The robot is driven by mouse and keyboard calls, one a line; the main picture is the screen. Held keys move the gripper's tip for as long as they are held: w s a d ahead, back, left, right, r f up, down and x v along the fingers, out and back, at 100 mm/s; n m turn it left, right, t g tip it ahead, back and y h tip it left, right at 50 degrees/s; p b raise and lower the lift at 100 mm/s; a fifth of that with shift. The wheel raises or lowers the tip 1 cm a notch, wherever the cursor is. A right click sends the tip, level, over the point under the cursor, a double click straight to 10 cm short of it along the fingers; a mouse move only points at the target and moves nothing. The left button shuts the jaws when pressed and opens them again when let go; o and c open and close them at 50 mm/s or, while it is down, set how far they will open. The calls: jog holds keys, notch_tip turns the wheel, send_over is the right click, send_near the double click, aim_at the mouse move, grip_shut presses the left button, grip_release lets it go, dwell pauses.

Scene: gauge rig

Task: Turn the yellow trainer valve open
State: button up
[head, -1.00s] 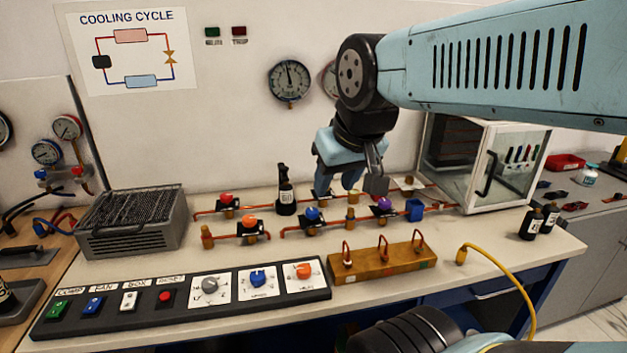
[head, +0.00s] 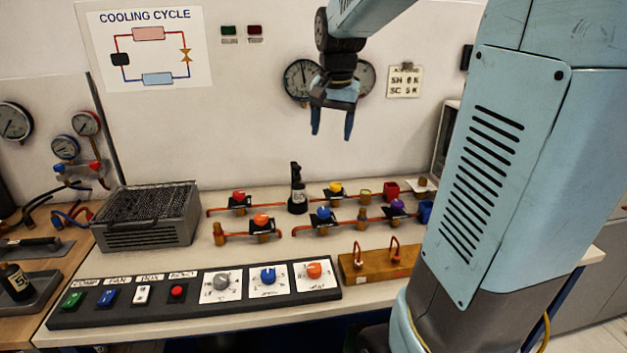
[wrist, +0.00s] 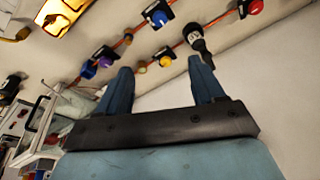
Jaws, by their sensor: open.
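The yellow trainer valve (head: 335,188) sits on a copper pipe in the back row of the bench in the head view, right of the black bottle. It also shows near the top of the wrist view (wrist: 160,18), beyond and between my fingertips. My gripper (head: 332,136) is open and empty, pointing down above the back of the bench, in front of the wall gauges. In the wrist view my gripper's two fingers (wrist: 163,78) are spread apart with nothing between them. It is apart from the valve. Which way the valve's knob is turned is too small to tell.
A black spray bottle (head: 298,190) stands just left of the yellow valve. Red (head: 239,198), orange (head: 262,220), blue (head: 324,213) and purple (head: 397,206) valves are near it. A control panel (head: 200,293) and a wooden block (head: 385,265) lie in front.

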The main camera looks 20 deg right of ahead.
jog(key=w+d+f+m+g, duration=0.1)
jog(key=w+d+f+m, duration=0.1)
jog(key=w, duration=0.3)
jog(key=w+d+f+m, duration=0.2)
jog(key=w+d, duration=0.1)
jog(key=w, duration=0.2)
jog(key=m+g, duration=0.2)
jog(key=m, duration=0.2)
send_near(335, 184)
jog(key=shift+y, duration=0.3)
jog(key=f, duration=0.8)
jog(key=shift+d+f, duration=0.35)
jog(key=shift+f, duration=0.05)
jog(key=shift+c, duration=0.4)
